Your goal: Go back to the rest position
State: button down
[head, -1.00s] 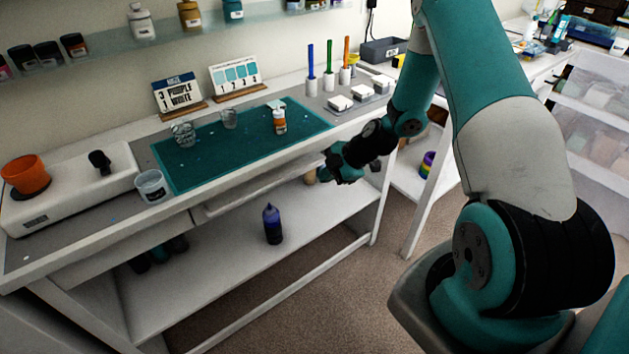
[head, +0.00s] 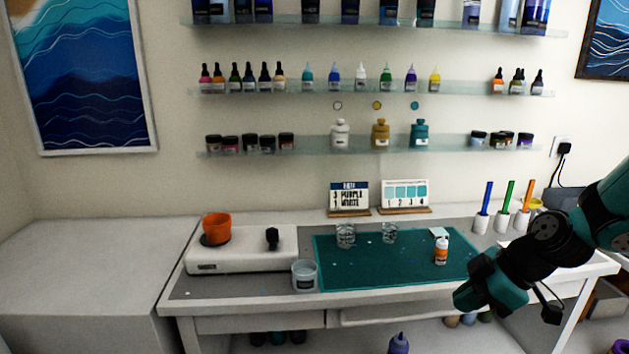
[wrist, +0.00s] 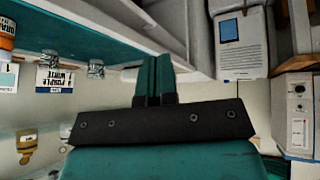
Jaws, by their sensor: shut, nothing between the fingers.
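My gripper (wrist: 153,80) shows in the wrist view with its two teal fingers pressed together and nothing between them. In the head view my arm reaches in from the right edge, and the gripper end (head: 480,285) is in front of the bench's front edge, right of the middle. It looks apart from the things on the bench, though the exact gap is hard to judge. The fingertips are hard to make out in the head view.
The bench carries a teal mat (head: 350,272) with two clear cups (head: 345,236) and a white bottle with an orange label (head: 441,251). Left are a white machine (head: 240,262), an orange pot (head: 216,228) and a clear tub (head: 304,275). A purple bottle (head: 398,344) stands below.

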jog(key=s+a+r+m+g, duration=0.1)
jog(key=s+a+r+m, duration=0.1)
jog(key=s+a+r, duration=0.2)
jog(key=s+a+r+m+g+h, duration=0.1)
jog(key=s+a+r, duration=0.3)
jog(key=s, duration=0.5)
jog(key=s+a+r+m+g, duration=0.1)
jog(key=s+a+r+m, duration=0.3)
jog(key=s, duration=0.3)
jog(key=shift+s+a+h, duration=0.2)
jog(key=shift+a+h, duration=0.2)
jog(key=shift+a, duration=0.05)
